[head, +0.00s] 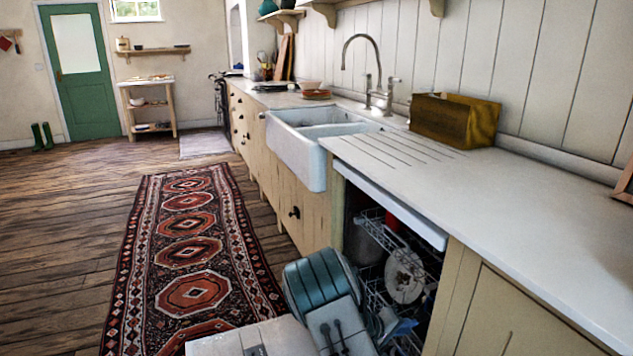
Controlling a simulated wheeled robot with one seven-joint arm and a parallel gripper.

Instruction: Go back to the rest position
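My gripper's fingertips cannot be made out in the head view. A rounded blue-grey ridged shape and a pale panel with two dark marks stand at the bottom centre, in front of the open dishwasher (375,215); they look like part of my arm, but I cannot be sure. They hide part of the dishwasher's lower front. Inside it, wire racks hold a pale round plate (404,276) and a red item (392,222).
The white worktop (520,215) runs along the right, with a wooden box (455,119), tap (375,95) and white sink (310,165). The dishwasher door (235,341) lies low at the bottom. A patterned rug (190,255) and open wooden floor (60,240) are on the left.

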